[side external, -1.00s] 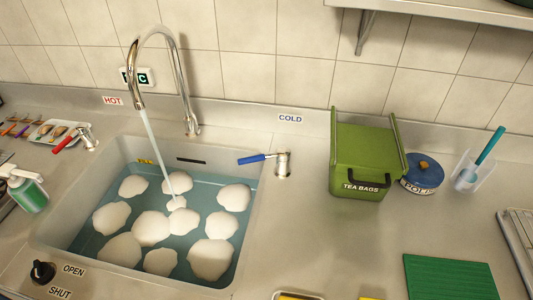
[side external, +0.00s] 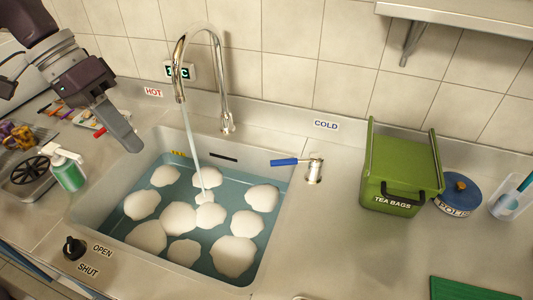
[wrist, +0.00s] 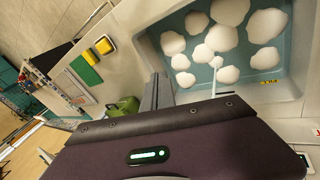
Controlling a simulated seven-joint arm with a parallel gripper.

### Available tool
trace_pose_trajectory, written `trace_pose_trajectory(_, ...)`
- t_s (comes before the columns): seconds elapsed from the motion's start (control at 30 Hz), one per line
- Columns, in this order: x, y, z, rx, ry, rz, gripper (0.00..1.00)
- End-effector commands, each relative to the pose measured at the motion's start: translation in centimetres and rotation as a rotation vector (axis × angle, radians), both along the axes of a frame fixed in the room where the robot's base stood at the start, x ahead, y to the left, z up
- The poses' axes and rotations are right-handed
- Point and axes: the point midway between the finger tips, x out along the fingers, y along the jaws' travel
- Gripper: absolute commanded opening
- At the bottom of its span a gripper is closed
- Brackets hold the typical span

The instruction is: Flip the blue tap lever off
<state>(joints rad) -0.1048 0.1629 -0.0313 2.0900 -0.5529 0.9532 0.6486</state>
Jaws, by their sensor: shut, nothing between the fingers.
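The blue tap lever (side external: 285,162) points left from its metal valve (side external: 314,171), at the right rear of the sink below the COLD label. In the side external view, my gripper (side external: 133,147) is shut and empty. It hangs over the left rear of the sink, well left of the blue lever and apart from it. Water runs from the tall curved faucet (side external: 222,85) into the sink (side external: 255,270). In the wrist view my gripper (wrist: 158,82) points towards the sink; I cannot make out the blue lever there.
The red lever (side external: 100,132) by the HOT label is partly hidden behind my gripper. Foamy white lumps float in the sink water. A green tea bags box (side external: 400,170) and a blue pot (side external: 458,197) stand right of the valve. Counter between valve and box is clear.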

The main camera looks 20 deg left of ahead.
Motion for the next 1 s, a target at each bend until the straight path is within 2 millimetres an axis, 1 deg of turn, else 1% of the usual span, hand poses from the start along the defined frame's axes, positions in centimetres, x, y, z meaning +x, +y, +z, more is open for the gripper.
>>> trace_pose_trajectory(0.03,2.1,-0.3,-1.8,-0.053,0.037,-0.014,0.0)
trace_pose_trajectory(0.07,3.3,-0.6,-2.8,-0.089,0.049,-0.022,0.0)
trace_pose_trajectory(0.1,4.9,-0.8,-4.3,-0.134,0.063,-0.031,0.0)
trace_pose_trajectory(0.17,7.2,-1.2,-6.8,-0.206,0.081,-0.039,0.0)
trace_pose_trajectory(0.2,8.6,-1.3,-8.6,-0.252,0.088,-0.041,0.0)
trace_pose_trajectory(0.27,10.4,-1.6,-11.4,-0.324,0.095,-0.037,0.0)
trace_pose_trajectory(0.3,11.5,-1.8,-13.1,-0.372,0.095,-0.03,0.0)
trace_pose_trajectory(0.4,14.3,-3.0,-16.3,-0.525,0.084,0.002,0.0)
trace_pose_trajectory(0.43,15.1,-3.4,-17.0,-0.579,0.077,0.017,0.0)
trace_pose_trajectory(0.5,17.1,-4.4,-17.9,-0.714,0.051,0.063,0.0)
trace_pose_trajectory(0.57,18.9,-5.0,-18.1,-0.833,0.021,0.11,0.0)
trace_pose_trajectory(0.6,20.0,-5.2,-18.1,-0.903,-0.001,0.141,0.0)
trace_pose_trajectory(0.7,22.0,-5.1,-17.8,-1.028,-0.049,0.205,0.0)
trace_pose_trajectory(0.8,22.9,-4.9,-17.6,-1.079,-0.073,0.235,0.0)
trace_pose_trajectory(1.0,23.0,-4.9,-17.5,-1.084,-0.076,0.237,0.0)
